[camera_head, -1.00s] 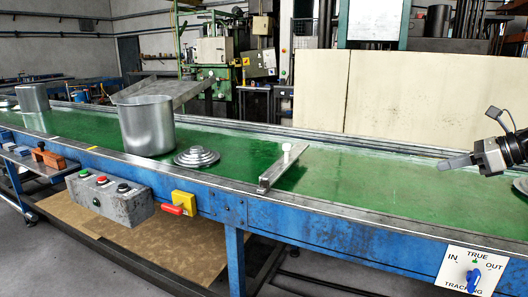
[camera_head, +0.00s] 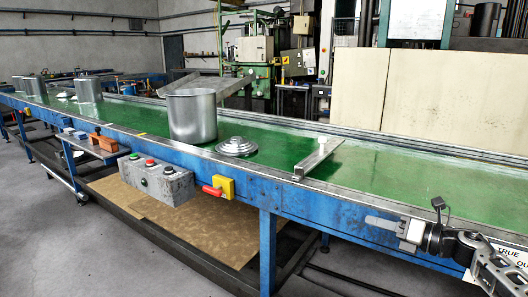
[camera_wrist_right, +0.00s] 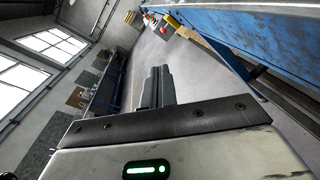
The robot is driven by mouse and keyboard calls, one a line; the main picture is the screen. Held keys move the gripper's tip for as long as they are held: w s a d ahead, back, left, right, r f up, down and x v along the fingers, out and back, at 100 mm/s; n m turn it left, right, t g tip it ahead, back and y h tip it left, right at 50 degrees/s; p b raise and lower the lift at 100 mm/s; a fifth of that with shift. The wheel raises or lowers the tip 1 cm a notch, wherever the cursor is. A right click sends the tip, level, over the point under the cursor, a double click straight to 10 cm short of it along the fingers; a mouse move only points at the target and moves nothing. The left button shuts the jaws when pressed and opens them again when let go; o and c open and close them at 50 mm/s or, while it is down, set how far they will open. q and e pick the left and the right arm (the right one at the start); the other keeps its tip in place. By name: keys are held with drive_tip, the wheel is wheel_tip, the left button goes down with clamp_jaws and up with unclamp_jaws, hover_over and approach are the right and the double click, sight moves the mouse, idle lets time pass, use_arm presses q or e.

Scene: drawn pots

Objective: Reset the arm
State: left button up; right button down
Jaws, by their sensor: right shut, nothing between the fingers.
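My right gripper (camera_head: 384,223) shows at the lower right of the head view, in front of the conveyor's blue side. Its fingers are together and hold nothing; the closed fingers (camera_wrist_right: 158,86) also show in the right wrist view, pointing over bare grey floor. My right arm (camera_head: 470,245) comes in from the right edge and partly covers a white TRUE/OUT sign (camera_head: 512,252). My left gripper is out of view.
A blue conveyor with a green belt (camera_head: 385,175) crosses the view. On it stand a large pot (camera_head: 192,117), a lid (camera_head: 237,146), a metal bar (camera_head: 318,160) and smaller pots farther left. A control box (camera_head: 155,180) and red-yellow switch (camera_head: 222,188) hang on its front.

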drive_tip(key=s+a+f+m+t+h+b, duration=0.1)
drive_tip(key=s+a+f+m+t+h, duration=0.35)
drive_tip(key=s+a+f+m, duration=1.25)
use_arm(q)
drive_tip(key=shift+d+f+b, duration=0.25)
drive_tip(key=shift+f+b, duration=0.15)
drive_tip(key=shift+b, duration=0.3)
use_arm(e)
drive_tip(key=s+d+f+m+g+h, duration=0.1)
drive_tip(key=s+f+m+g+h, duration=0.1)
drive_tip(key=s+m, duration=0.5)
drive_tip(key=s+d+f+m+g+h, duration=0.1)
drive_tip(key=s+f+m+g+h, duration=0.1)
drive_tip(key=s+m, duration=0.6)
drive_tip(key=f+m+g, duration=0.1)
drive_tip(key=m, duration=0.2)
drive_tip(key=shift+s+m, duration=0.25)
drive_tip(key=shift+m, duration=0.05)
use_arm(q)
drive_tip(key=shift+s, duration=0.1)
